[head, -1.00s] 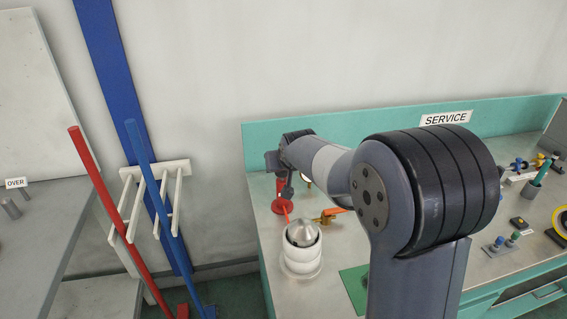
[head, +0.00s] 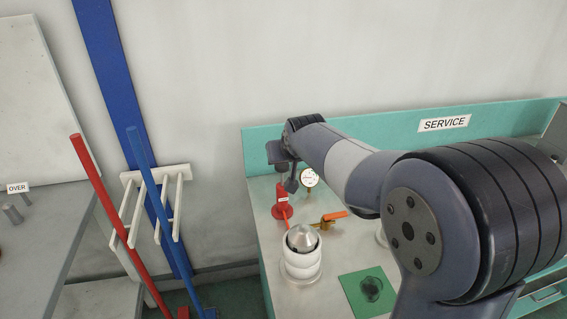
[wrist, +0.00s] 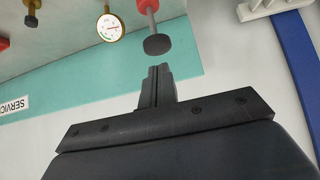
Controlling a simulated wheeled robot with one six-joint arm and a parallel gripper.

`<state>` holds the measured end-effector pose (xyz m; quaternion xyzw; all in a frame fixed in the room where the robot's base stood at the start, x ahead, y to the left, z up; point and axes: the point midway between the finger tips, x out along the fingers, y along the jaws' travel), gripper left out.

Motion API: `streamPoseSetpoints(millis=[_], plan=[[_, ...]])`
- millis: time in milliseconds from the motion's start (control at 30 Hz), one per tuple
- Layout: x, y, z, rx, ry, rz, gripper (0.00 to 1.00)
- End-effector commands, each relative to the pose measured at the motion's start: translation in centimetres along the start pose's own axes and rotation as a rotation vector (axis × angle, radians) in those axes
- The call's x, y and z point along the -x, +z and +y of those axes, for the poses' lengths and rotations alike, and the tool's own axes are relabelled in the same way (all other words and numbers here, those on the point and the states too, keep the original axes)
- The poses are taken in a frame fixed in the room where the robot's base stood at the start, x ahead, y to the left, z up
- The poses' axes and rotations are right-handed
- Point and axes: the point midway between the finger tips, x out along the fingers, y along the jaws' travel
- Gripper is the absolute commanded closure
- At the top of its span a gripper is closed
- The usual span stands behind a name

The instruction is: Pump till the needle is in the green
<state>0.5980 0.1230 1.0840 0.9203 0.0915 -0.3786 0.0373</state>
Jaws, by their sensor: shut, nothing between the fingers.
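The red pump (head: 282,197) stands on the bench near its left end. In the wrist view its red body (wrist: 146,4) carries a grey rod with a dark round knob (wrist: 157,44). My gripper (wrist: 157,68) is shut and empty, its tips close to the knob in that view; I cannot tell whether they touch it. The round gauge (head: 308,178) stands beside the pump and also shows in the wrist view (wrist: 110,28). The needle is too small to place exactly against the green.
An orange-handled brass valve (head: 333,216), a white stacked cylinder with a metal cone (head: 302,252) and a green mat (head: 368,290) are on the bench near the pump. A white wall rack (head: 155,195) with red and blue poles stands left of the bench.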

Motion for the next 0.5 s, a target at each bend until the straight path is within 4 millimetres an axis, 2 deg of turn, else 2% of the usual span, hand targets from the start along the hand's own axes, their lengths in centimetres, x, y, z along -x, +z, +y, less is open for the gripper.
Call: streamPoseSetpoints(millis=[100,233,500], plan=[[2.2,-0.1,0.0,0.0,0.0,0.005,1.0],[4.0,-0.1,0.0,0.001,0.0,0.005,1.0],[5.7,-0.1,0.0,0.001,0.0,0.003,1.0]])
